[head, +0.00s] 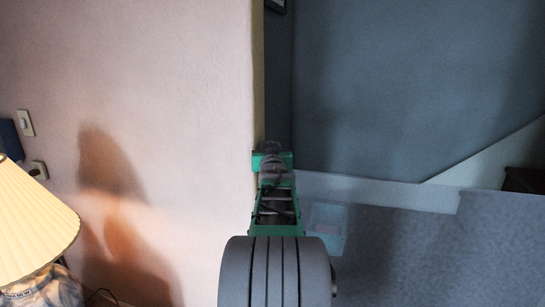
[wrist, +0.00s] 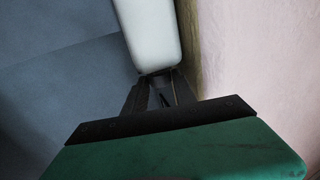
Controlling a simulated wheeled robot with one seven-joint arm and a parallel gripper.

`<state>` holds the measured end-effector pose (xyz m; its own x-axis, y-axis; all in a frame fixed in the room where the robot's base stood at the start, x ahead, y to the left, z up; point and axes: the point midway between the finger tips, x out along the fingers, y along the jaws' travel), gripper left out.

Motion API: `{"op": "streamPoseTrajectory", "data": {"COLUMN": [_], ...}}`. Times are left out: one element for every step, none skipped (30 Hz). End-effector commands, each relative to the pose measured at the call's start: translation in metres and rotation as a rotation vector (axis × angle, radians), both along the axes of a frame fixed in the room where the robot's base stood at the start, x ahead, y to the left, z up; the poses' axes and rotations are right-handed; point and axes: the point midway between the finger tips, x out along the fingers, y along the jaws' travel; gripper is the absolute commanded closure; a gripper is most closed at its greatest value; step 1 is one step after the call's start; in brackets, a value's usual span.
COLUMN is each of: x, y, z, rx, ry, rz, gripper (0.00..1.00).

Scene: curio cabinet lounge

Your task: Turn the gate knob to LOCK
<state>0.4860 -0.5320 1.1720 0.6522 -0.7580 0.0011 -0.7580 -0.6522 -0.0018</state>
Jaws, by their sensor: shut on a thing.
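My gripper (head: 272,158) is at the edge of the wall, at the end of my green arm. In the wrist view its dark fingers (wrist: 160,78) come together at the near end of a pale, rounded housing (wrist: 148,35), which looks like part of the gate. The fingers are shut on what appears to be the gate knob, which they and the housing hide almost wholly. No LOCK mark or pointer can be read, so I cannot tell which way the knob is turned.
A pink wall (head: 150,80) ends just left of my gripper. A lit lamp (head: 35,225) stands at the lower left, below switches (head: 26,123). To the right are a blue-grey wall (head: 410,90) and open grey floor (head: 420,260).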

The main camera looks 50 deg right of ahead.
Motion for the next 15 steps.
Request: {"op": "streamPoseTrajectory", "data": {"x": [0.0047, 0.0047, 0.0052, 0.0049, 0.0053, 0.0051, 0.0051, 0.0053, 0.0051, 0.0050, 0.0055, 0.0051, 0.0050, 0.0049, 0.0046], "y": [0.0038, 0.0037, 0.0038, 0.0035, 0.0036, 0.0033, 0.0034, 0.0032, 0.0029, 0.0029, 0.0030, 0.0027, 0.0026, 0.0025, 0.0023], "z": [-0.0014, -0.0011, -0.0006, -0.0003, -0.0003, -0.0002, 0.0000, 0.0003, 0.0008, 0.0012, 0.0014, 0.0016, 0.0017, 0.0018, 0.0020], "rx": [-0.004, -0.003, -0.004, -0.004, -0.003, -0.002, -0.003, -0.002, -0.003, -0.003, -0.003, -0.003, -0.003, -0.003, -0.003], "ry": [-0.002, -0.003, -0.002, -0.003, -0.003, -0.002, -0.001, -0.002, -0.003, -0.003, -0.003, -0.002, -0.002, -0.001, -0.001], "rz": [-0.021, -0.039, -0.061, -0.077, -0.091, -0.109, -0.121, -0.131, -0.143, -0.151, -0.157, -0.165, -0.170, -0.173, -0.178], "gripper": [1.00, 1.00, 1.00, 1.00, 1.00, 1.00, 1.00, 1.00, 1.00, 1.00, 1.00, 1.00, 1.00, 1.00, 1.00]}}
